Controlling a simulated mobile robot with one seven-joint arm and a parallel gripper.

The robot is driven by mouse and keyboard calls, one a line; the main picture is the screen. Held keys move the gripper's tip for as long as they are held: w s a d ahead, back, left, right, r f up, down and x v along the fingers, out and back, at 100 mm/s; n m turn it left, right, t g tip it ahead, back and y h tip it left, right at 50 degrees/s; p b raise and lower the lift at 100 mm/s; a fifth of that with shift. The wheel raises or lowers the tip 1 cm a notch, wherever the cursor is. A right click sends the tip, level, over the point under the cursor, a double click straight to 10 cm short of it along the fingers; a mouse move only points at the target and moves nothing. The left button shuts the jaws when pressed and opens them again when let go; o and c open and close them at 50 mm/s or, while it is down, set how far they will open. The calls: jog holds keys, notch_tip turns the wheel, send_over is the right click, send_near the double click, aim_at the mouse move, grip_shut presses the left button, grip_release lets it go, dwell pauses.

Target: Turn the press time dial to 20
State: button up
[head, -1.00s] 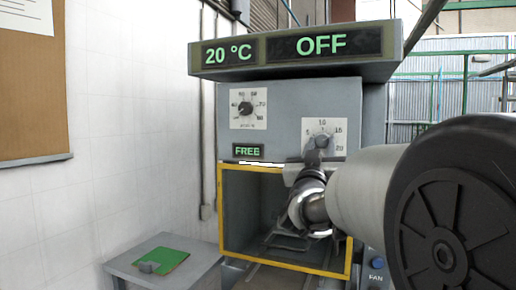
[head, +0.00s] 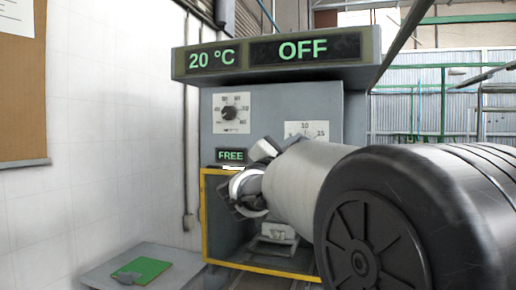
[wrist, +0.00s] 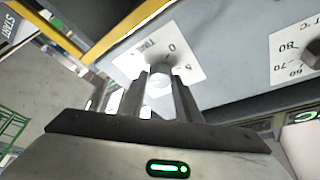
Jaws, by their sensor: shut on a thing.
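The press time dial's white plate (head: 307,127) is at the right of the press front in the head view, with 10 and 15 readable; my arm hides its knob. In the wrist view the knob (wrist: 159,70) sits between the fingertips of my gripper (wrist: 160,82), which is shut on it. The dial plate (wrist: 188,62) shows 0 and 5 there. The knob's pointer and the 20 mark cannot be made out. My wrist is tilted, coming at the dial from the lower left in the head view.
The temperature dial (head: 231,113) is left of the time dial. Displays above read 20 °C (head: 212,58) and OFF (head: 303,48); a small one reads FREE (head: 231,155). The yellow-framed press opening (head: 204,215) is below. A side table (head: 185,268) holds a green sheet (head: 143,270).

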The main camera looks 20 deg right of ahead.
jog(key=shift+m+g, duration=0.3)
jog(key=shift+m, duration=0.9)
jog(key=o, duration=1.1)
jog(key=shift+c, duration=0.2)
jog(key=shift+a, duration=0.15)
jog(key=p+v, duration=0.1)
jog(key=v, duration=1.6)
jog(key=shift+a, duration=0.1)
